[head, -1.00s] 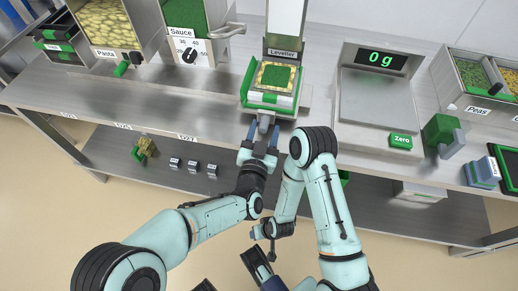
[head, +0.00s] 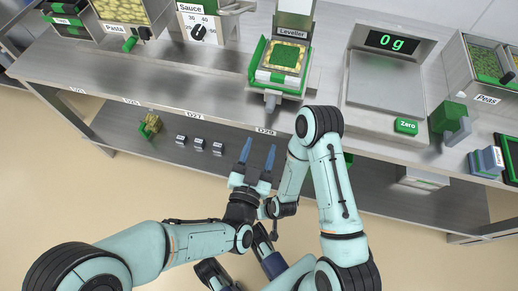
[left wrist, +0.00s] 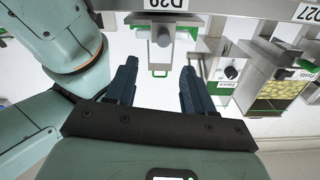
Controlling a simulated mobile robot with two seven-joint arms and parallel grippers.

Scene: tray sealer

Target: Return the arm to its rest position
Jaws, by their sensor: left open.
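My left gripper (head: 257,156) is in front of the bench's front edge, below the leveller in the head view. Its two blue fingers are apart with nothing between them; they also show apart in the left wrist view (left wrist: 157,85). The left arm (head: 185,247) comes in from the lower left and is bent at the wrist.
Several small dark blocks (head: 199,144) and a green-and-yellow item (head: 150,126) sit on the lower shelf (head: 110,120). Open floor (head: 60,180) lies at left.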

